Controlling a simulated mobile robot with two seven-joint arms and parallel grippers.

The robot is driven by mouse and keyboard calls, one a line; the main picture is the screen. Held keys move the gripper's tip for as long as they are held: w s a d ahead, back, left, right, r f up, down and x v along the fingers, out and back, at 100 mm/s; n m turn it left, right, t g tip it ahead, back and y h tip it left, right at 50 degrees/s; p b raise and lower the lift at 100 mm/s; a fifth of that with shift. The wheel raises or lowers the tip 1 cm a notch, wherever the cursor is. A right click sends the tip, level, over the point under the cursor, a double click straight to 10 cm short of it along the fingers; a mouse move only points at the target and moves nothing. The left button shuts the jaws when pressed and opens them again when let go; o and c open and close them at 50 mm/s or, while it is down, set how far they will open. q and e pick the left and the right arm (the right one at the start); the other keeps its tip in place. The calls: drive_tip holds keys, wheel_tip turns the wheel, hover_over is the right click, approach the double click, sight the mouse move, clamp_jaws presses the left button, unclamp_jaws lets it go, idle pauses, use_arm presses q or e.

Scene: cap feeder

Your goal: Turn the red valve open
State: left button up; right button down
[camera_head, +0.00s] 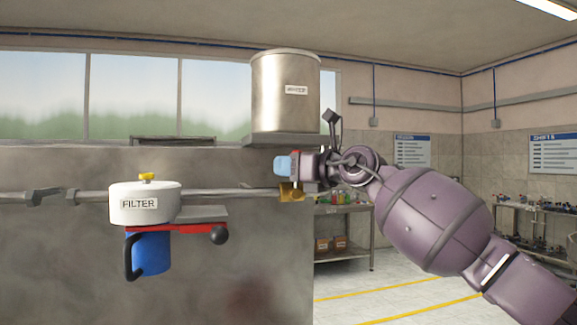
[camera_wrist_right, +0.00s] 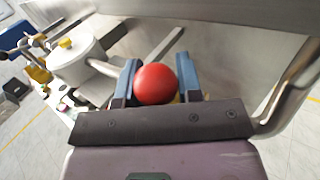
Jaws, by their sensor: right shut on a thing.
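The red valve shows in the right wrist view as a round red knob (camera_wrist_right: 156,84). My right gripper (camera_wrist_right: 157,83) has its two blue-padded fingers on either side of this knob and is shut on it. In the head view my right gripper (camera_head: 284,164) is beside the pipe, just below the metal tank, and its fingers hide most of the knob. A brass valve body (camera_head: 291,192) sits on the pipe right below the gripper. My left gripper is not in view.
A metal tank (camera_head: 285,95) labelled WATER stands on a shelf above the gripper. A grey wall panel (camera_head: 60,270) stands behind.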

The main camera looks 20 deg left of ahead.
drive_tip(key=shift+d+r+m+t+y+p, duration=0.3)
drive_tip(key=shift+d+m+t+y+p, duration=0.1)
drive_tip(key=shift+m+p, duration=0.25)
drive_tip(key=shift+w+d+m+y, duration=0.1)
drive_tip(key=shift+w+m+y, duration=0.15)
drive_tip(key=shift+m, duration=0.3)
drive_tip(key=shift+w+d+f+m+t+y+p, duration=0.2)
drive_tip(key=shift+m+t+p, duration=0.1)
drive_tip(key=shift+m, duration=0.15)
drive_tip(key=shift+w+d+f+m+t+y+p, duration=0.15)
drive_tip(key=shift+m+t, duration=0.15)
drive_tip(key=shift+m, duration=0.15)
drive_tip(key=shift+w+d+f+m, duration=0.1)
drive_tip(key=shift+d+m, duration=0.1)
drive_tip(key=shift+m, duration=0.3)
drive_tip(key=c, duration=0.9)
unclamp_jaws()
drive_tip(key=shift+o, duration=0.6)
drive_tip(key=shift+d, duration=0.15)
